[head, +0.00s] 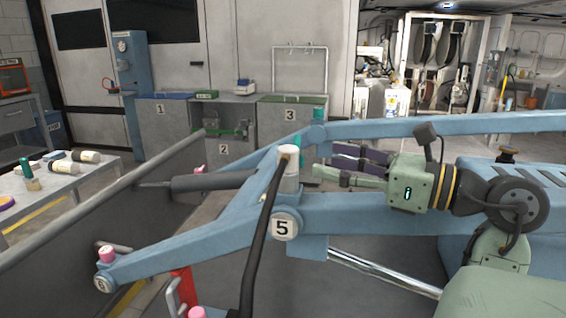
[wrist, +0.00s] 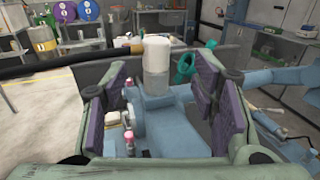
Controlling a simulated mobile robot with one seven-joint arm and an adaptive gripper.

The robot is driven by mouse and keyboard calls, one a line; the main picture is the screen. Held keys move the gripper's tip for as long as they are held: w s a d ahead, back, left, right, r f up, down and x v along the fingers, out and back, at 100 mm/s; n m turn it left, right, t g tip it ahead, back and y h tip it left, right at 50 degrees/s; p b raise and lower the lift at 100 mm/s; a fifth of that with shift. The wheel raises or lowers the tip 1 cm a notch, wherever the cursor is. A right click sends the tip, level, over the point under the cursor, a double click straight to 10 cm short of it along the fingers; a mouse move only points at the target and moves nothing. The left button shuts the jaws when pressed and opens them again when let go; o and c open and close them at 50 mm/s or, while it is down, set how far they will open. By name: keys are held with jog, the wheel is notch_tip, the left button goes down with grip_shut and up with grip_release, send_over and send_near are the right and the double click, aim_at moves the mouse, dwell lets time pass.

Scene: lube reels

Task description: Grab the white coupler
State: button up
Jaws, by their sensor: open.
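The white coupler (head: 289,152) stands upright on the blue loader arm, above the joint marked 5, with a black hose running down from its top. In the wrist view the white coupler (wrist: 157,52) is a white cylinder on a paler grey base, ahead of my gripper and between the lines of its two fingers. My gripper (head: 327,166) is open and empty, to the right of the coupler in the head view and apart from it. Its purple finger pads (wrist: 160,105) show on both sides in the wrist view.
The blue loader arm (head: 385,212) runs below my gripper, and another blue beam (head: 430,126) runs behind it. The black hose (head: 258,235) hangs in front of the arm. A pink-capped fitting (head: 106,254) sits at lower left. A bench with bottles (head: 85,156) stands at left.

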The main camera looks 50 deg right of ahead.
aim_at(298, 158)
jog(key=w, duration=0.3)
jog(key=shift+w+a+p, duration=0.2)
jog(key=shift+a+p, duration=0.15)
jog(key=w+p, duration=0.1)
jog(key=w, duration=0.1)
jog(key=w+a+p, duration=0.1)
jog(key=w, duration=0.1)
jog(key=shift+a, duration=0.1)
jog(key=shift+w+f, duration=0.2)
jog(key=shift+w, duration=0.25)
jog(key=shift+c, duration=0.3)
grip_shut()
